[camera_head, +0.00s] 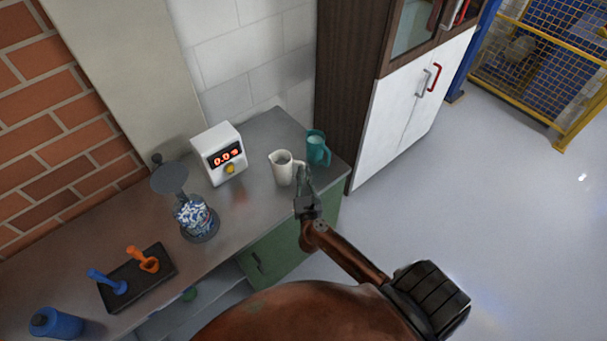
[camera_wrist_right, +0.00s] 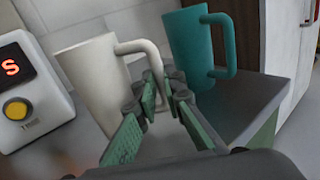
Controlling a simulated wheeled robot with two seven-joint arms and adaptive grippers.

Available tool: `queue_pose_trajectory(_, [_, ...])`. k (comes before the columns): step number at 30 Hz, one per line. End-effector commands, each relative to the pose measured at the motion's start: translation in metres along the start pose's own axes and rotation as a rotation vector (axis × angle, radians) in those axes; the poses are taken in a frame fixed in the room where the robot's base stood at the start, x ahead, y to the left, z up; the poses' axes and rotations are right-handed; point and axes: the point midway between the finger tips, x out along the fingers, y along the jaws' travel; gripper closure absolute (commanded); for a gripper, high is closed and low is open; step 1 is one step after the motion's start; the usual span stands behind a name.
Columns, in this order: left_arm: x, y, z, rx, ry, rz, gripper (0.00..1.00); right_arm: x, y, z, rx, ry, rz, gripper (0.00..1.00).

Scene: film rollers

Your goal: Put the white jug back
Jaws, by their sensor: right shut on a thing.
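The white jug (camera_head: 281,170) is upright at the right end of the grey bench, its handle towards my right gripper. In the right wrist view the white jug (camera_wrist_right: 98,85) stands just ahead on the left. My right gripper (camera_head: 303,178) is shut on the jug's handle; its fingertips (camera_wrist_right: 164,88) close around the handle's lower part. I cannot tell whether the jug's base touches the bench, since its underside is hidden. My left gripper is not in view.
A teal jug (camera_head: 318,151) stands close behind, to the right. A white box with a red display (camera_head: 219,152) is to the left. Further left are a jar of pellets (camera_head: 196,218), a black tray (camera_head: 160,258) with blue and orange tools, and a blue bottle (camera_head: 56,324). A tall cabinet (camera_head: 345,95) bounds the bench.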

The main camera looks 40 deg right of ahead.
Motion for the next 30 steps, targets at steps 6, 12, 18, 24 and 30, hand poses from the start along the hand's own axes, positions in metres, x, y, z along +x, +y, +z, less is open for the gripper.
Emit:
queue_pose_trajectory(6, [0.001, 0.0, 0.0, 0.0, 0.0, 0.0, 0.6, 0.0, 0.001, 0.0, 0.001, -0.002, 0.0, 1.0])
queue_pose_trajectory(12, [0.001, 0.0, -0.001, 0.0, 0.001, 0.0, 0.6, 0.0, 0.0, -0.002, 0.0, 0.0, 0.0, 0.8])
queue_pose_trajectory(18, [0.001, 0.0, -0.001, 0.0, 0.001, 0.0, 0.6, 0.0, 0.0, -0.002, 0.0, 0.0, 0.0, 0.73])
queue_pose_trajectory(24, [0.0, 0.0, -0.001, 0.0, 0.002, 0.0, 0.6, 0.0, 0.0, 0.001, 0.0, -0.001, 0.0, 0.73])
queue_pose_trajectory(30, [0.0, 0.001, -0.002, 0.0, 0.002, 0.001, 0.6, -0.024, 0.0, -0.001, 0.001, 0.003, 0.001, 0.73])
